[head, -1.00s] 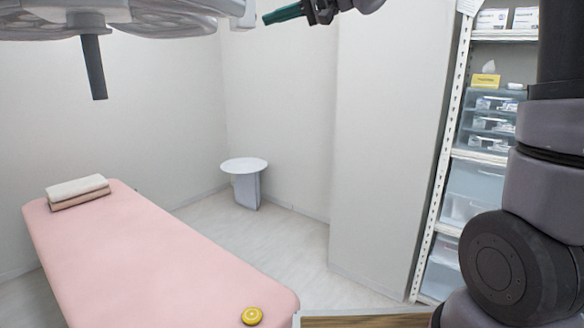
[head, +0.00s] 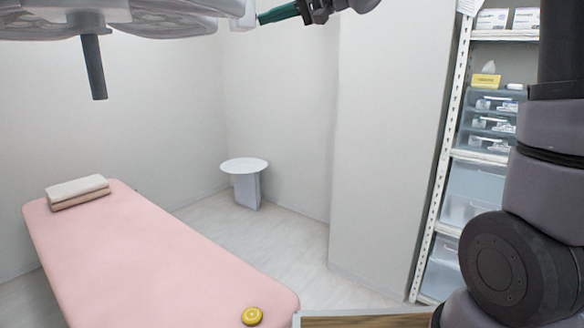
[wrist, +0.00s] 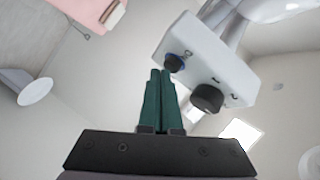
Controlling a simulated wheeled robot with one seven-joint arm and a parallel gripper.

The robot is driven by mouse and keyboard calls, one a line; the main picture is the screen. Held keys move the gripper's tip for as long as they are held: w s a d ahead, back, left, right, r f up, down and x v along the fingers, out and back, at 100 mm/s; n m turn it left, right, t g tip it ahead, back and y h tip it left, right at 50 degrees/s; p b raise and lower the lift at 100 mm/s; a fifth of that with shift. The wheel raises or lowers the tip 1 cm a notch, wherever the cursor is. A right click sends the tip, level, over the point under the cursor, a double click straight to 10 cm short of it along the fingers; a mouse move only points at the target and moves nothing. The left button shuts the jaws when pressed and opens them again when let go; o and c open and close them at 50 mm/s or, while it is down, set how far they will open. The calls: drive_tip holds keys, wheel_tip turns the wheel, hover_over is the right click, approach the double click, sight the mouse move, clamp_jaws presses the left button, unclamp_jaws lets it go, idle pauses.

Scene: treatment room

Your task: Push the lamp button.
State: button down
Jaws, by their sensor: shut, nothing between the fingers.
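The surgical lamp (head: 150,22) hangs at the top left of the head view, with a dark handle (head: 92,68) pointing down. In the wrist view its pale housing (wrist: 222,66) carries a dark round button with a blue rim (wrist: 174,62) and a larger black knob (wrist: 208,97). My gripper (wrist: 160,74) is shut and empty. Its green fingertips are just left of the blue-rimmed button, very close to it; I cannot tell whether they touch. In the head view my gripper (head: 262,18) is beside the lamp's right end, and the button is not visible there.
A pink treatment bed (head: 150,250) holds folded towels (head: 77,191) and a yellow round object (head: 252,316). A small white table (head: 244,166) stands in the corner. A shelf rack (head: 440,200) with boxes and drawers is at the right.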

drive_tip(key=shift+s+a, duration=0.1)
drive_tip(key=shift+a, duration=0.1)
drive_tip(key=shift+d, duration=0.1)
drive_tip(key=shift+w+d, duration=0.45)
drive_tip(key=shift+d, duration=0.3)
drive_tip(key=w+d, duration=0.2)
drive_tip(key=d, duration=0.3)
drive_tip(key=shift+w+d, duration=0.2)
drive_tip(key=shift+w, duration=0.15)
